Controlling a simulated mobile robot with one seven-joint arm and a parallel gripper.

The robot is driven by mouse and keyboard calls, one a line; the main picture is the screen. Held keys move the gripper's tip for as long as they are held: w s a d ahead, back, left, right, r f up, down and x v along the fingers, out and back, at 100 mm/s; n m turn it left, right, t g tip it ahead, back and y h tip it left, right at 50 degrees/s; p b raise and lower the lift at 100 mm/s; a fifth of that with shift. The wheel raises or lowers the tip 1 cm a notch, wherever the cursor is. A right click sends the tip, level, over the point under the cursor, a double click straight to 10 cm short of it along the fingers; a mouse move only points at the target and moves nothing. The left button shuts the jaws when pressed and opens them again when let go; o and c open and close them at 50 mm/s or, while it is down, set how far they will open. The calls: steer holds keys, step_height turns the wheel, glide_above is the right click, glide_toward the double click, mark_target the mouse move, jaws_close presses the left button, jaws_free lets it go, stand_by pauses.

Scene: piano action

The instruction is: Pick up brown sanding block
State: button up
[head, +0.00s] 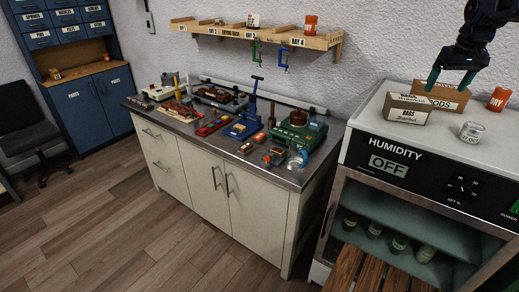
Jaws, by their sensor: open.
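My gripper (450,80) hangs at the upper right above the humidity cabinet, teal fingers pointing down and spread apart. Small blocks lie at the front right of the workbench (180,121), far left of my gripper. One brownish block (246,149) there may be the sanding block, but it is too small to be sure.
Tools crowd the workbench. A wooden shelf (262,36) with clamps hangs above it. The wooden floor (150,235) in front is clear.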

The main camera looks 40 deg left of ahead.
steer(key=w+a+f+n+g, duration=0.1)
steer(key=w+a+f, duration=0.1)
steer(key=a, duration=0.7)
steer(key=w+a+f+n, duration=0.1)
steer(key=w+a+n, duration=0.1)
steer(key=a, duration=0.7)
steer(key=n+g+h, duration=0.1)
steer(key=n+g, duration=0.1)
steer(key=n, duration=0.5)
glide_above(248, 147)
step_height(248, 147, down, 27)
steer(key=shift+w+a+f, duration=0.1)
steer(key=shift+f, duration=4.85)
steer(key=c, duration=1.1)
steer(key=shift+o, duration=0.2)
steer(key=shift+r, duration=0.1)
